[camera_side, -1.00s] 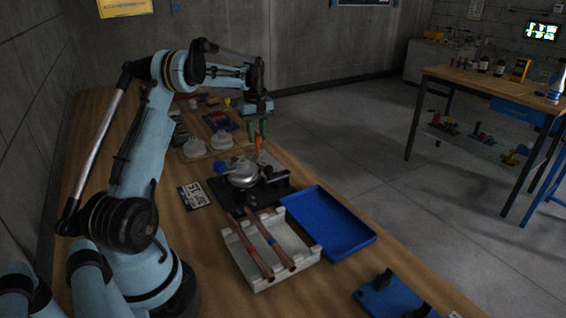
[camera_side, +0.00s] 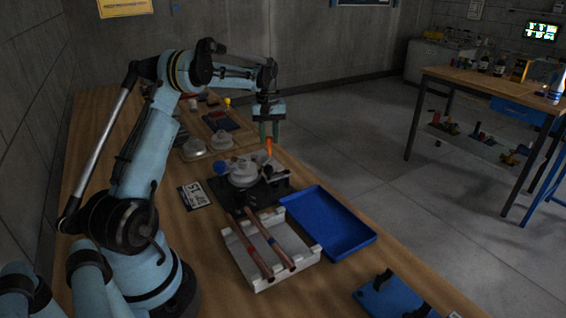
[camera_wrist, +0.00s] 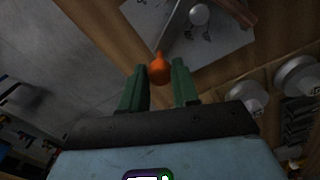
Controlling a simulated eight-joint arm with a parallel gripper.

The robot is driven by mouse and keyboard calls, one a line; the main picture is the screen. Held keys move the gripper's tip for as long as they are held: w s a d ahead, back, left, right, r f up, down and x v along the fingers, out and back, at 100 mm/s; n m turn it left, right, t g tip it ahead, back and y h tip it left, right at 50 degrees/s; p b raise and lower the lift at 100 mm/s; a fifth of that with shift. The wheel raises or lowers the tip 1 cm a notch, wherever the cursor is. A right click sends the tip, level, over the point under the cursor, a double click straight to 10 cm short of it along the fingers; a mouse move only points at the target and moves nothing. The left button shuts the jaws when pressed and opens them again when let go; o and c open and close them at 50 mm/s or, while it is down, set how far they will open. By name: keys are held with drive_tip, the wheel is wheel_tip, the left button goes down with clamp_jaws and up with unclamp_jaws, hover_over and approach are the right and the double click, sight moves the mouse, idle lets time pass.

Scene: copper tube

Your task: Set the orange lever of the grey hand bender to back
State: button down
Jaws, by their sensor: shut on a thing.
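The grey hand bender (camera_side: 243,173) sits on a black base in the middle of the bench, in the side view. Its orange lever (camera_side: 268,147) points up at the bender's far right side, just under my gripper (camera_side: 269,138). In the wrist view, the lever's orange end (camera_wrist: 159,69) shows between the tips of the two green fingers (camera_wrist: 159,76). My gripper is shut on it. The lever's lower part is hard to make out in the side view.
A grey tray with copper tubes (camera_side: 307,247) and an empty blue tray (camera_side: 350,243) stand in front of the bender. Round grey dies (camera_side: 222,141) lie behind it to the left. A label card (camera_side: 195,195) lies left of it.

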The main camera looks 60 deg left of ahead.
drive_tip(key=shift+w+d+m, duration=0.35)
drive_tip(key=shift+d+m, duration=0.35)
drive_tip(key=shift+d, duration=0.1)
drive_tip(key=shift+w+d+m, duration=0.3)
drive_tip(key=shift+d+m, duration=0.4)
drive_tip(key=shift+d, duration=0.05)
drive_tip(key=c, duration=0.8)
unclamp_jaws()
wheel_tip(320, 180, up, 12)
drive_tip(key=shift+r, duration=0.1)
drive_tip(key=shift+d, duration=0.1)
